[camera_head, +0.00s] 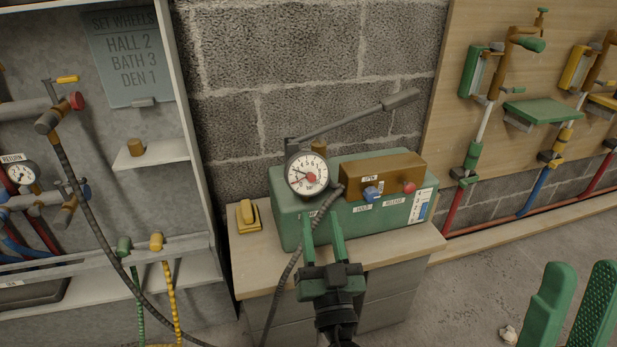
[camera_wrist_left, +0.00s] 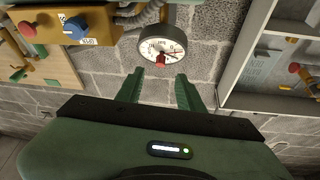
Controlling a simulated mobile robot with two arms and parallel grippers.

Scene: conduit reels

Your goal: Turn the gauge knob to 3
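The gauge (camera_head: 307,174) has a round white face in a dark rim and stands on the green pump box (camera_head: 350,215). A small red knob (camera_head: 311,179) sits low on its face; it also shows in the left wrist view (camera_wrist_left: 160,61). The dial numbers and setting are too small to read surely. My left gripper (camera_head: 321,222) is open and empty below the gauge; in the left wrist view its fingertips (camera_wrist_left: 159,76) lie on either side of the knob's line, apart from it. My right gripper (camera_head: 582,268) is open and empty at the lower right.
Beside the gauge are a tan block (camera_head: 375,172) with a blue knob (camera_head: 371,193) and a red knob (camera_head: 409,187), and a long lever (camera_head: 360,118). A yellow object (camera_head: 248,216) lies at the left on the cabinet.

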